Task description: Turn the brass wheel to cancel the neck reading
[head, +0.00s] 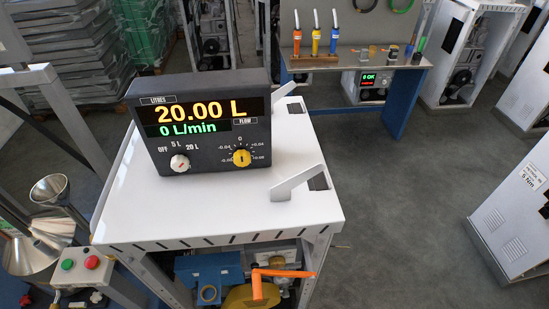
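A dark display box (205,122) stands on a white-topped frame (170,215). It reads "20.00 L" in yellow and "0 L/min" in green. On its lower right is a yellow, brass-looking wheel (241,157) with a dark mark on its face. A scale around it runs from minus values at the left through 0 at the top to plus values at the right. The exact setting of the mark is too small to tell. A white knob with a red pointer (180,163) sits to its left, near OFF, 5 L and 20 L labels. No neck scale is clearly visible. Neither gripper is in view.
Under the frame top are a gold part (250,298) with an orange lever (285,272) and a blue part (207,268). Metal funnels (52,190) and a button box (82,270) stand at the left. A bench (350,58) is behind.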

